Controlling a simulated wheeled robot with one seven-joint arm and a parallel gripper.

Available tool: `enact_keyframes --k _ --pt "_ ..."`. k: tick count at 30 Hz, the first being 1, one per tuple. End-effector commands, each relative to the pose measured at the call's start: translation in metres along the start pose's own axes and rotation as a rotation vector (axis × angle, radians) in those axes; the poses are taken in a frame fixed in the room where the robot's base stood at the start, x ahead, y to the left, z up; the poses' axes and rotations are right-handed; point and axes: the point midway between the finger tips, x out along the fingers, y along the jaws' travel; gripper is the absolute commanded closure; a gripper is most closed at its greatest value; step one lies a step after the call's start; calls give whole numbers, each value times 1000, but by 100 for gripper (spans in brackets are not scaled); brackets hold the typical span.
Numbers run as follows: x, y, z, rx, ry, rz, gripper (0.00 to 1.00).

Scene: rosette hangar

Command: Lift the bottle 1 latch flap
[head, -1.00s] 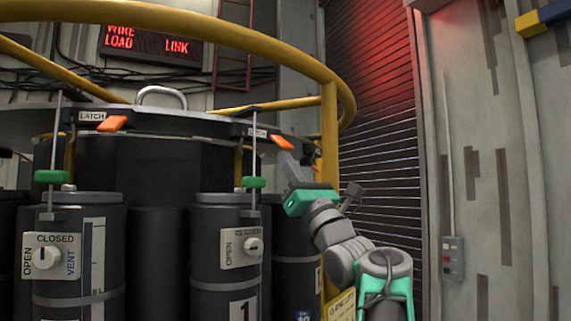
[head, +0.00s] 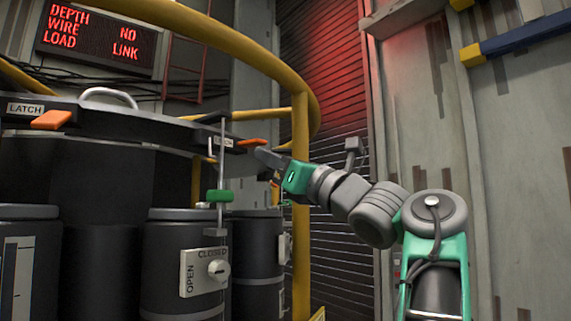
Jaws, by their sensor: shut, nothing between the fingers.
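An orange latch flap (head: 252,142) sticks out from the rim of the dark round lid, beside a partly hidden LATCH label (head: 222,142). It is above the dark bottle (head: 170,265), which carries an OPEN/CLOSED knob plate (head: 205,270); its number is out of view now. My gripper (head: 262,155) is shut and empty. Its fingertips are just below and right of the flap's outer end; I cannot tell whether they touch it. The flap looks about level, tilted slightly.
A second orange flap (head: 51,120) sits at the left on the lid rim. A yellow rail (head: 301,150) curves around the lid, with its post close behind my gripper. A thin rod with a green block (head: 219,196) stands left of the flap.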

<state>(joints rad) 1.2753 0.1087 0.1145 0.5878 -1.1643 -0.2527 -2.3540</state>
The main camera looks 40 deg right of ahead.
Motion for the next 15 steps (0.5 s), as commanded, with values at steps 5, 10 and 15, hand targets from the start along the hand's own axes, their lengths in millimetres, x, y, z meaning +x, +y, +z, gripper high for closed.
enact_keyframes --k 5,10,15 --pt "1 2 -1 0 -2 5 100" --pt "-5 2 -12 0 -2 4 100" --pt "-19 5 -43 3 0 11 100"
